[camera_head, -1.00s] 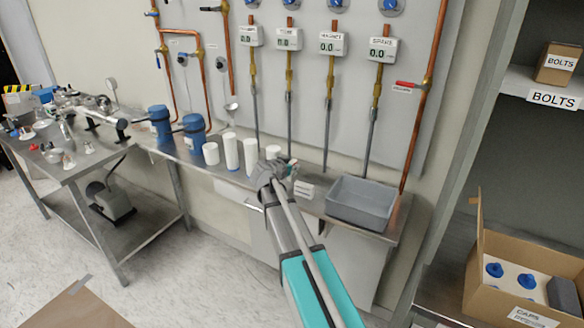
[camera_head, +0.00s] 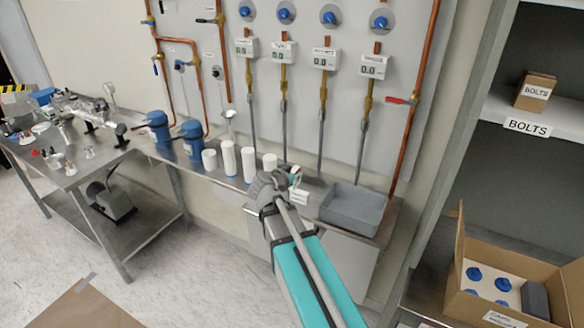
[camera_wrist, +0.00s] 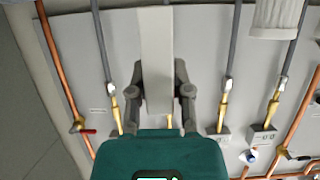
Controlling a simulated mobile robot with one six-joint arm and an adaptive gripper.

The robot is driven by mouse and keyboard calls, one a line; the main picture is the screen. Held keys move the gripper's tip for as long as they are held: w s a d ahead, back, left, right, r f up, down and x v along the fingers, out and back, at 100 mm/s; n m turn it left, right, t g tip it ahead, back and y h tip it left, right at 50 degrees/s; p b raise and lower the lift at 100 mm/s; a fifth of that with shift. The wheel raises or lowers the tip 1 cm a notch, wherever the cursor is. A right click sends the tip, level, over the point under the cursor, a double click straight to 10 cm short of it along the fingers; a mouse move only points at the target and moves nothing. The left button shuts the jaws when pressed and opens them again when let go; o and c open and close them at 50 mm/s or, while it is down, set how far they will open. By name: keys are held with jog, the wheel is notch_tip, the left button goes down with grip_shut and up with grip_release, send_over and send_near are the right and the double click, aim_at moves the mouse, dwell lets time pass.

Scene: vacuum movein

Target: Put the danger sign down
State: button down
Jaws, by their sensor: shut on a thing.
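My gripper (camera_head: 272,190) is over the wall bench among the white cylinders in the head view. In the wrist view my gripper (camera_wrist: 160,88) has its two fingers closed on a pale, flat slab (camera_wrist: 156,48), which I take to be the danger sign. It is seen nearly edge-on, so its face and lettering do not show. In the head view only a small white piece with teal and red (camera_head: 296,178) shows beyond the fingers, possibly part of the sign. I cannot tell whether the slab touches the bench.
Several white cylinders (camera_head: 249,165) stand left of my gripper. A grey bin (camera_head: 350,210) is on the bench to the right. Vertical pipes and gauges (camera_head: 284,52) line the wall behind. A cardboard box of caps (camera_head: 470,240) stands at right; a cluttered steel table (camera_head: 80,165) stands at left.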

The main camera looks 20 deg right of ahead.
jog(key=shift+s+a+r, duration=0.1)
jog(key=shift+s+r, duration=0.2)
jog(key=shift+s, duration=0.25)
dwell(0.9)
